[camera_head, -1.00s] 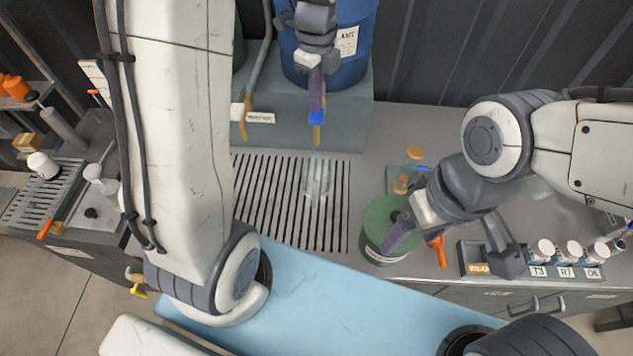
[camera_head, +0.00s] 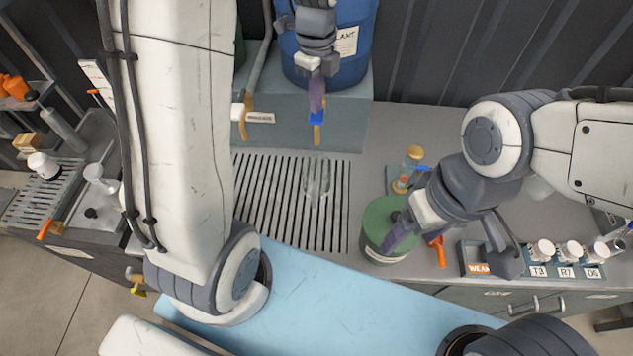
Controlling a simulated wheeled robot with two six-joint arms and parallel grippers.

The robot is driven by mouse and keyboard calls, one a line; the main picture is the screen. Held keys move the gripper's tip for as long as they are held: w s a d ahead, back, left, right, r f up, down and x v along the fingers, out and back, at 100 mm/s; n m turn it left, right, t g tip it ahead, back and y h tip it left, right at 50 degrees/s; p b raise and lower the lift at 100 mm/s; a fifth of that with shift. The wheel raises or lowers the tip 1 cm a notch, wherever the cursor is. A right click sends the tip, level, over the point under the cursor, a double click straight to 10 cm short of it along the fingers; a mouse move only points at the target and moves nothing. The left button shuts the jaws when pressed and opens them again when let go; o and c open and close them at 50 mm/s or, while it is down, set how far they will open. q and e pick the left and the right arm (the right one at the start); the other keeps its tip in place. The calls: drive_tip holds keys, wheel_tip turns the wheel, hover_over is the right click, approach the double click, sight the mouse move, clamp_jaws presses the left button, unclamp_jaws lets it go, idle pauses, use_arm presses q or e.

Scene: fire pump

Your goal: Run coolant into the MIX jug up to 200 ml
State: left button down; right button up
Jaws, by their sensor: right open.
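A blue drum (camera_head: 355,50) with a label ending in "LANT" stands on a grey raised block at the back. Its tap has a blue handle (camera_head: 317,117) and a brass spout. My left gripper (camera_head: 316,98) is at this tap, its purple fingertips just above or against the blue handle; the gap between them is hidden. A clear jug (camera_head: 317,180) stands on the slatted drain grate below and in front of the tap. Its marks, level and any liquid are too faint to read. My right gripper (camera_head: 445,240) is open, with one finger over a green canister.
The green canister (camera_head: 383,222) stands right of the grate (camera_head: 270,200). A small amber-topped bottle (camera_head: 412,160) is behind it. A rack of white-capped vials (camera_head: 568,255) is at the right. Another spout (camera_head: 243,120) hangs left of the drum. My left arm hides the grate's left side.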

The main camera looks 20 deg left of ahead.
use_arm(q)
drive_tip(key=shift+f, duration=1.4)
idle(5.8)
drive_tip(key=shift+r, duration=2.5)
